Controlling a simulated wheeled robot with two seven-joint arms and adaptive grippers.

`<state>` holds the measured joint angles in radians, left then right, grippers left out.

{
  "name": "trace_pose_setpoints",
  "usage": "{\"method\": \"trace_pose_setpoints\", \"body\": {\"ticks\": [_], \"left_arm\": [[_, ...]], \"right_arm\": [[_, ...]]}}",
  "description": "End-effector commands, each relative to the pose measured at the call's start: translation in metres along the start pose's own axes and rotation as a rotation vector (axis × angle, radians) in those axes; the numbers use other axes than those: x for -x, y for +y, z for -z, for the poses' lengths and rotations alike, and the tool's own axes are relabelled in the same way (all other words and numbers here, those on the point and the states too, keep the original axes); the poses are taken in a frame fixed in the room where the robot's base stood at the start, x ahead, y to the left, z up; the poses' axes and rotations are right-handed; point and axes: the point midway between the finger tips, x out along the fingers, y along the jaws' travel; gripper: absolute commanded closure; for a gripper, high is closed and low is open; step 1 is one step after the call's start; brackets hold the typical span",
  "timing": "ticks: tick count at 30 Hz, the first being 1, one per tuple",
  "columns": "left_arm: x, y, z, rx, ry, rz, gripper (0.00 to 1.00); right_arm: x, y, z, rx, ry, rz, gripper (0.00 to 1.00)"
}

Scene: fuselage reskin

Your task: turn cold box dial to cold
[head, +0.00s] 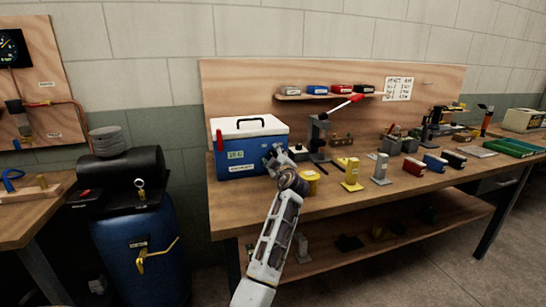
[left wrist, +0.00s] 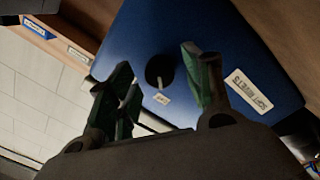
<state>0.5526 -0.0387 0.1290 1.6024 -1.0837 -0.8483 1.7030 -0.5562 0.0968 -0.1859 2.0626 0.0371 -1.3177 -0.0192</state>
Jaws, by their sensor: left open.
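The cold box (head: 250,166) is blue with a white lid and black handle, at the left end of the workbench. Its front carries a small display and a white label; the label also shows in the left wrist view (left wrist: 253,92). A dark round dial (left wrist: 159,71) with a pale pointer sits on the blue face in the left wrist view. A tiny tag beside it is too small to read. My left gripper (head: 277,157) is at the box's right front corner. Its open fingers (left wrist: 160,82) stand either side of the dial, with no clear contact. My right gripper is not in view.
The wooden workbench (head: 330,203) holds a yellow tin (head: 309,183), a yellow stand (head: 351,174) and a grey stand (head: 380,169) right of my gripper. A red-handled lever press (head: 320,135) stands behind. A blue barrel (head: 140,250) stands left of the bench.

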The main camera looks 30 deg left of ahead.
Motion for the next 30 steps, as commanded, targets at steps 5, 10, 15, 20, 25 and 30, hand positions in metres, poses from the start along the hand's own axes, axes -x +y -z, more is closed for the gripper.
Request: {"method": "trace_pose_setpoints", "body": {"ticks": [5, 10, 15, 20, 25, 30], "left_arm": [[0.0001, -0.0001, -0.0003, 0.000, 0.000, 0.000, 0.49], [0.0001, -0.0001, -0.0003, 0.000, 0.000, 0.000, 0.65], [0.0000, -0.0002, -0.0003, -0.001, 0.000, 0.000, 0.86], [0.0000, -0.0003, -0.0003, -0.001, 0.000, 0.000, 0.96], [0.0001, -0.0004, -0.0004, -0.013, -0.001, 0.001, 0.96], [0.0001, -0.0005, -0.0005, -0.049, -0.002, 0.003, 0.96]], "right_arm": [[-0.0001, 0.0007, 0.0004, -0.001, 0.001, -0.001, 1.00], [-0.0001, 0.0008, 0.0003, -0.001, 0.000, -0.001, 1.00], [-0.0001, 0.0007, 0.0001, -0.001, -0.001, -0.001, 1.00], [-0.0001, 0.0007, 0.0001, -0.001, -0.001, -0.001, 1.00], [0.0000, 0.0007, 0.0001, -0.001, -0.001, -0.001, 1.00], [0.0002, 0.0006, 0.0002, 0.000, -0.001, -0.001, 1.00]]}}
